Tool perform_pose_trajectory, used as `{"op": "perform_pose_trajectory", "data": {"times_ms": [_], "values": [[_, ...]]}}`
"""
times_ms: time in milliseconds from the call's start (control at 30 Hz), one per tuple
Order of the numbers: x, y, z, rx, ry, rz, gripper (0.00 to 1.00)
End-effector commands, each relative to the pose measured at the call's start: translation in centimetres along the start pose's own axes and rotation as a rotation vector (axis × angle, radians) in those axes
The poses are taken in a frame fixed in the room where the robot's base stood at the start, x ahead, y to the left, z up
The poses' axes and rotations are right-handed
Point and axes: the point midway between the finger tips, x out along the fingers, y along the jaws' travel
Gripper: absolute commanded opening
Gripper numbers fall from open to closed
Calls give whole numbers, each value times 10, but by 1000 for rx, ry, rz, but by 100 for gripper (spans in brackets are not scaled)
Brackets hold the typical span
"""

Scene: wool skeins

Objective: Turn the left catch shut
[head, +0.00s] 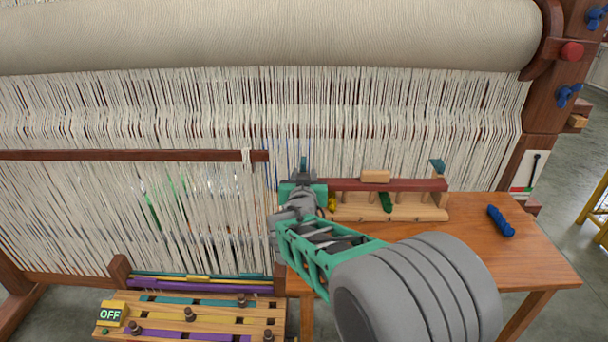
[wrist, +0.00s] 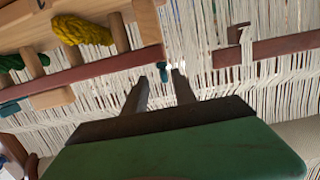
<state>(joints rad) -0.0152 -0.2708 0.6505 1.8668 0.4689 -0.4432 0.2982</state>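The left catch (head: 303,163) is a small teal piece at the left end of a dark red bar (head: 410,185) on a wooden peg rack (head: 420,212). It stands about upright in the head view. In the wrist view the left catch (wrist: 162,75) shows at the bar's end, in line with the gap between my fingertips. My gripper (wrist: 160,75) is open, its two dark fingers spread to either side; I cannot tell whether they touch the catch. The right catch (head: 437,165) is teal and sits at the bar's other end.
Yellow (head: 332,203) and green (head: 386,202) skeins hang on the rack. A blue skein (head: 500,221) lies on the wooden table (head: 530,262). Loom threads (head: 400,120) stand close behind the rack. A panel reading OFF (head: 111,314) is at lower left.

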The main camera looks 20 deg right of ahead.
Motion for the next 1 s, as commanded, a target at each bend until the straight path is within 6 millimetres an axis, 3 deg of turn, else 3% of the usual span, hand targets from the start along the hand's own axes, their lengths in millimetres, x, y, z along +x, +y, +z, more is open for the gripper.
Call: {"op": "perform_pose_trajectory", "data": {"times_ms": [33, 167, 267, 600, 933, 1000], "values": [[10, -2, 6, -4, 64, -1, 33], [18, -5, -5, -8, 162, -10, 33], [27, -6, -11, -9, 173, -11, 33], [85, -8, -21, -8, 171, -14, 33], [92, -9, -22, -9, 170, -16, 33], [92, -9, -22, -9, 170, -16, 27]]}}
